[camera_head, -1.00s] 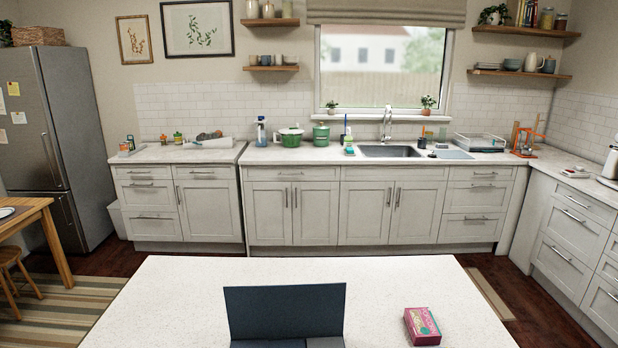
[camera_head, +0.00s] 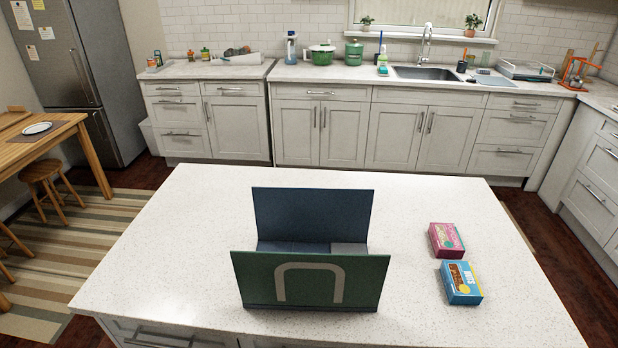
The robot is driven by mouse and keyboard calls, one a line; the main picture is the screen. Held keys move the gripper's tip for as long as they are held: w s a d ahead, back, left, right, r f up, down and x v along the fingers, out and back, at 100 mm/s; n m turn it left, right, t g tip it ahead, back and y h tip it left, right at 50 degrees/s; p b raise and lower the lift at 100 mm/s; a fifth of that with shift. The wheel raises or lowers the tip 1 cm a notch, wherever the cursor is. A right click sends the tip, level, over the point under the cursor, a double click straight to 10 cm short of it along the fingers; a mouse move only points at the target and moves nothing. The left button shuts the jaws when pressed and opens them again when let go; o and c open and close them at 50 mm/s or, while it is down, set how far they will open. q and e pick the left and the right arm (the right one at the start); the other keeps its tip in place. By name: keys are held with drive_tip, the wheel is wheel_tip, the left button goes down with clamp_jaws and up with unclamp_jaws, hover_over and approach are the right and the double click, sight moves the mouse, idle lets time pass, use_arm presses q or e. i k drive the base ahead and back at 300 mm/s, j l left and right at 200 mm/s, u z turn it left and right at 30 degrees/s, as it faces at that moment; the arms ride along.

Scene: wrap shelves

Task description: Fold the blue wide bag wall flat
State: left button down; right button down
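A wide bag stands partly open on the white island top. Its dark blue wall (camera_head: 312,215) stands upright at the back. Its green wall (camera_head: 345,285), with a pale arch-shaped handle mark (camera_head: 308,268), stands at the front and leans a little towards the near edge. Blue and grey panels (camera_head: 300,247) show low between the two walls. The sides look open. Neither of my grippers is in view.
A pink box (camera_head: 445,240) and a blue box (camera_head: 460,283) lie on the island (camera_head: 200,215) right of the bag. The island is clear to the left and behind the bag. A sink counter (camera_head: 330,75) runs along the back wall.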

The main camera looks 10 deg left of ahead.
sight(287, 214)
drive_tip(key=k+j+z, duration=0.35)
drive_tip(key=j, duration=0.4)
drive_tip(key=k+j+z, duration=0.4)
drive_tip(key=k+j, duration=0.2)
